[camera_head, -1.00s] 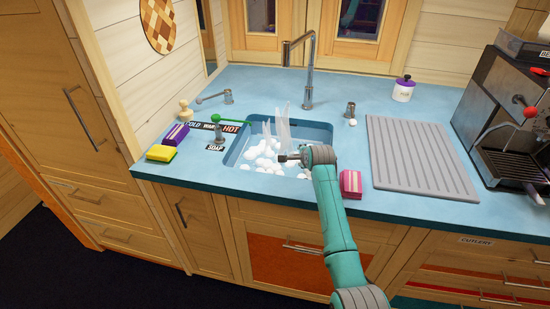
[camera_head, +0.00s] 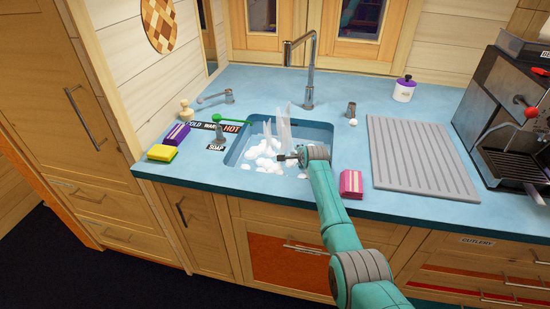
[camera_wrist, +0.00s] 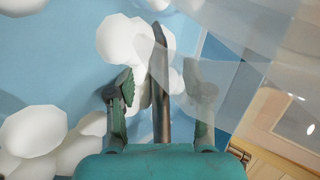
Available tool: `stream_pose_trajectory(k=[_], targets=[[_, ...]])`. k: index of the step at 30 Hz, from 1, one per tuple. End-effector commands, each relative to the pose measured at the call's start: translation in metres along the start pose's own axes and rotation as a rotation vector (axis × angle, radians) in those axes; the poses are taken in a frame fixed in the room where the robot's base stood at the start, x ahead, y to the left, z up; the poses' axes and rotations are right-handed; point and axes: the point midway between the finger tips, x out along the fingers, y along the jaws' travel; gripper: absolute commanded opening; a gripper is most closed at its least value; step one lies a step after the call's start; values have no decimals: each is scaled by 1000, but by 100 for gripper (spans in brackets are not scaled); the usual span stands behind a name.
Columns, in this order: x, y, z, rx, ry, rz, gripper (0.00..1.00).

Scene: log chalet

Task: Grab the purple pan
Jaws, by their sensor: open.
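No purple pan can be made out in either view. In the wrist view, a dark, slim rod (camera_wrist: 160,80) like a handle stands between the fingers of my gripper (camera_wrist: 160,97). It rises out of the white foam, and I cannot tell whether it belongs to the pan. My gripper is open, one finger on each side of the rod, with gaps showing. In the head view, my wrist hangs over the right part of the blue sink (camera_head: 237,147), which holds white foam (camera_head: 264,147).
A pink sponge (camera_head: 351,184) lies beside my arm at the counter's front edge. A tall tap (camera_head: 309,85) stands behind the sink. A grey drying mat (camera_head: 420,155) and a coffee machine (camera_head: 505,120) are on the right. Translucent streaks (camera_head: 284,128) rise from the sink.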

Motion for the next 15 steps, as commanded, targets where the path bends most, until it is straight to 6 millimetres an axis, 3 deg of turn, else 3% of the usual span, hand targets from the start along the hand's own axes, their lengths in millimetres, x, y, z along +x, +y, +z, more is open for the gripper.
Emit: stream_pose_trajectory(k=[9, 15], targets=[[2, 0, 0, 0, 0, 0, 51], [2, 0, 0, 0, 0, 0, 1]])
